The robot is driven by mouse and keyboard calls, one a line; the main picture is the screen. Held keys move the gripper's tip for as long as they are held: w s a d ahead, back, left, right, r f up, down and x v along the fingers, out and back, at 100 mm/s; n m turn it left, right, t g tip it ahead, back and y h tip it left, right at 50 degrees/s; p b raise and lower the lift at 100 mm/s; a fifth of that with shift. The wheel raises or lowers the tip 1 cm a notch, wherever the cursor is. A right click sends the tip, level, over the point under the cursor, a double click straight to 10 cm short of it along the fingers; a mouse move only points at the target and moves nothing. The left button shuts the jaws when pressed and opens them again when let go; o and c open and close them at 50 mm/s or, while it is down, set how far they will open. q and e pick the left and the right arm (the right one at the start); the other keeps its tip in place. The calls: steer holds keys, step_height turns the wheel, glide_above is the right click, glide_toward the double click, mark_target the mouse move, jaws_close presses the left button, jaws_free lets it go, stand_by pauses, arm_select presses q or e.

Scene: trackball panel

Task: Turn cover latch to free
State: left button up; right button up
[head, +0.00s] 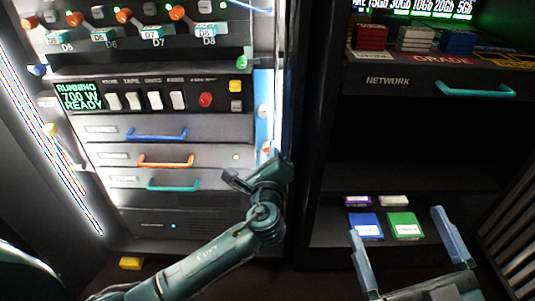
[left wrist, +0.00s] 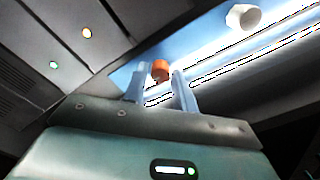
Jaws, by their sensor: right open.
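A small orange knob (left wrist: 160,69), which I take to be the cover latch, sits on a light blue strip in the left wrist view. In the head view it shows as a small orange spot (head: 267,147) on the strip right of the drawers. My left gripper (left wrist: 161,78) has its two fingers on either side of the knob, with a narrow gap showing at each side. In the head view my left gripper (head: 268,163) is at the strip and partly hides it. My right gripper (head: 396,222) is open and empty in front of the right cabinet's lower shelf.
A white knob (left wrist: 243,17) is further along the strip. Drawers with blue (head: 157,134), orange (head: 166,162) and teal (head: 172,186) handles are left of my left gripper. Blue (head: 365,226) and green (head: 404,226) boxes lie on the right shelf, near my right gripper.

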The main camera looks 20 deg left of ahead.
arm_select(q)
jaws_close()
steer(key=shift+r+p, duration=0.1)
steer(key=shift+p, duration=0.2)
